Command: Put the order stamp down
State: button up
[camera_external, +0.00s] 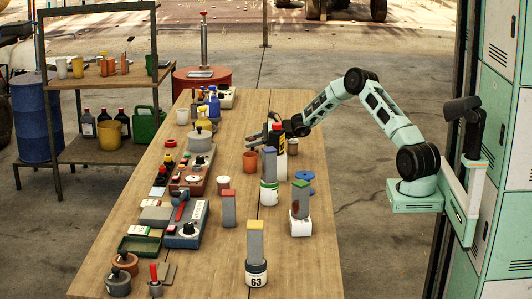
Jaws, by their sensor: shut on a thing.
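My gripper (262,135) is out over the far half of the long wooden table, with its fingers pointing left. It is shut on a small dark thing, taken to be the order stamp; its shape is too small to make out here. A black, red and white bottle-like thing (278,142) stands right by the gripper and partly overlaps it in the picture. An orange cup (250,162) stands just below the fingers in the picture. I cannot tell how high the gripper is above the table.
Boxes, pads and knobs crowd the left side. A green tray (140,245) is near left. Some bare wood shows between.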

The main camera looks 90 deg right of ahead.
jog(key=shift+c, duration=0.2)
jog(key=shift+f, duration=0.15)
jog(key=o, duration=1)
jog(key=shift+r, duration=0.3)
jog(key=b+v, duration=0.1)
jog(key=v, duration=1.1)
jog(key=shift+f, duration=0.1)
jog(key=shift+a, duration=0.1)
